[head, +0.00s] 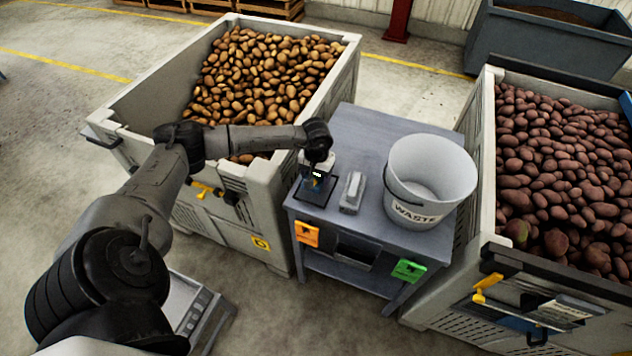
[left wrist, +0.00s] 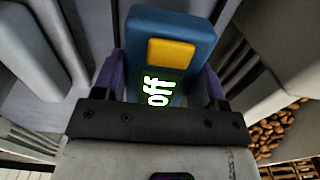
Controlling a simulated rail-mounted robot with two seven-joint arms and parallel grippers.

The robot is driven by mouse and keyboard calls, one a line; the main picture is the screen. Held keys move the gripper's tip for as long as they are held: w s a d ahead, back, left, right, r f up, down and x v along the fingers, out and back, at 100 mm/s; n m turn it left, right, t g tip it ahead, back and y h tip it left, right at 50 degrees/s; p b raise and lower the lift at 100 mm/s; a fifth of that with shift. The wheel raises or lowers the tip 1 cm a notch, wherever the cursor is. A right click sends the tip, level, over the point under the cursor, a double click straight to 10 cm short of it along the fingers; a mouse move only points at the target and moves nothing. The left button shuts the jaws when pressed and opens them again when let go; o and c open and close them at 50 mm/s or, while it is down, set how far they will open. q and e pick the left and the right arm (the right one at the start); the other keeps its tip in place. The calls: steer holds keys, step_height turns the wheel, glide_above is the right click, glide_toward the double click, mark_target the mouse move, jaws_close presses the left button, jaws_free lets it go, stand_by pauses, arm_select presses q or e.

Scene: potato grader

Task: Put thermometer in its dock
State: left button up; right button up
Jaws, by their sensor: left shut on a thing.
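The thermometer (left wrist: 200,32) is a blue body with a yellow button and a display reading "off"; it fills the middle of the left wrist view. My left gripper (left wrist: 160,80) is shut on it, a purple finger on each side. In the head view my left gripper (head: 316,180) points down over the left part of the grey table (head: 371,131), above a dark-outlined square (head: 328,197). The thermometer is mostly hidden there, and I cannot tell whether it touches the table. A light grey block-like holder (head: 353,191) lies just to the right; I cannot tell which is the dock. My right gripper is not in view.
A white bucket marked WASTE (head: 414,210) stands on the table's right side. A bin of brown potatoes (head: 120,113) is at left, and a bin of reddish potatoes (head: 487,170) at right. Orange (head: 307,234) and green (head: 409,270) tags hang on the table front.

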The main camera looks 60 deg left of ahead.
arm_select(q)
steer(key=shift+f, duration=2.05)
steer(key=shift+f+b, duration=0.1)
steer(key=shift+b, duration=0.2)
steer(key=o, duration=0.7)
